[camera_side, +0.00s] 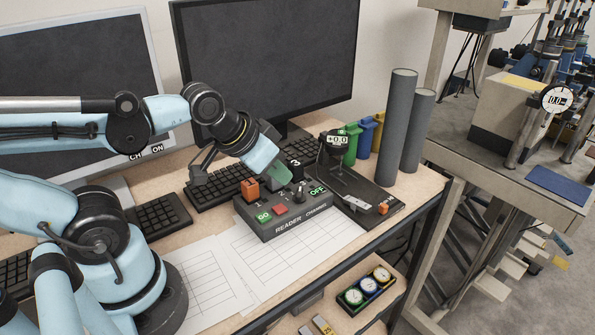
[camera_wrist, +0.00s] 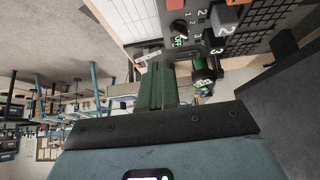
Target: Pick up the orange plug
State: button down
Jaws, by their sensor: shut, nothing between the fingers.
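An orange block (camera_side: 251,189) stands at the back left of the dark READER CHANNEL box (camera_side: 290,228). A smaller orange piece (camera_side: 383,208) sits at the right end of the black gauge base beside it. I cannot tell for certain which one is the plug. My gripper (camera_side: 277,180) points down over the back of the box, to the right of the orange block and apart from it. Its green fingers also show in the wrist view (camera_wrist: 165,84), closed together with nothing held. An orange edge (camera_wrist: 232,4) shows at the top of the wrist view, partly cut off.
The box carries a green GO button (camera_side: 264,216), a red button (camera_side: 280,210) and a black knob (camera_side: 299,194). A gauge stand (camera_side: 337,150) rises close to the right of my gripper. Two tall grey cylinders (camera_side: 398,120) stand farther right. Paper sheets (camera_side: 210,275) lie in front.

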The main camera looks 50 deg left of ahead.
jog(key=c, duration=0.7)
grip_release()
notch_tip(320, 180, up, 2)
jog(key=r+g, duration=0.1)
jog(key=g, duration=0.6)
send_over(249, 182)
jog(key=f, duration=0.7)
jog(key=shift+s+d, duration=0.15)
jog(key=shift+d, duration=0.15)
jog(key=shift+w+a+f, duration=0.15)
jog(key=shift+f, duration=0.8)
jog(key=shift+w+a+f, duration=0.1)
jog(key=shift+f, duration=1.65)
